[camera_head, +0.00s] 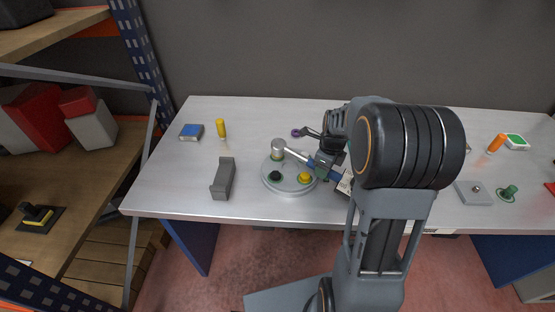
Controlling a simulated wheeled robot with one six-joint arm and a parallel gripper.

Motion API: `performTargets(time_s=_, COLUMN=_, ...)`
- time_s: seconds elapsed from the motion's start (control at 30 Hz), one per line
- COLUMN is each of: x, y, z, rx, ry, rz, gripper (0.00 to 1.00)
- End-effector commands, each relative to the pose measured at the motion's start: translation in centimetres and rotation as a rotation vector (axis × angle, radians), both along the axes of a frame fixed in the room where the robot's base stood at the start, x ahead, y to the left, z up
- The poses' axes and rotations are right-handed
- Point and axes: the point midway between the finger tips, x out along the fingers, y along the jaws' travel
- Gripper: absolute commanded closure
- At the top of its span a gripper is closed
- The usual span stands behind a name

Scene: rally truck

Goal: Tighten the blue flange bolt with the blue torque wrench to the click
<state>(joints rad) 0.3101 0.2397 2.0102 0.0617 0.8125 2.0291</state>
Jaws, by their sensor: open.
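The round grey flange (290,188) lies on the workbench, left of my arm. A dark bolt head (275,176) and a yellow one (305,178) show on it. The torque wrench (297,155) has a silver shaft and a blue grip section. Its grey cylindrical head (278,146) stands over the back left of the flange and hides what is under it. No blue bolt head shows. My gripper (327,165) is open at the wrench's handle. My arm hides part of the handle, and I cannot tell whether the fingers touch it.
A grey bracket (222,180) stands left of the flange. A blue box (191,132) and a yellow-handled tool (221,128) lie behind it. A purple ring (296,133) lies behind the flange. A grey block (473,193) and green part (508,192) sit at right.

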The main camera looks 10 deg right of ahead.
Motion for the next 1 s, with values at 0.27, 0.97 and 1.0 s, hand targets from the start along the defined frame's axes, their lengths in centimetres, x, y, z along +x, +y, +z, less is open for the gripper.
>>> performTargets(time_s=0.27, x=-0.1, y=0.0, z=-0.9, rx=0.008, ry=-0.033, rz=0.001, gripper=0.53)
performTargets(time_s=0.97, x=-0.3, y=-0.1, z=-1.7, rx=0.019, ry=-0.095, rz=0.004, gripper=0.53)
performTargets(time_s=1.0, x=-0.3, y=-0.1, z=-1.7, rx=0.019, ry=-0.095, rz=0.004, gripper=0.53)
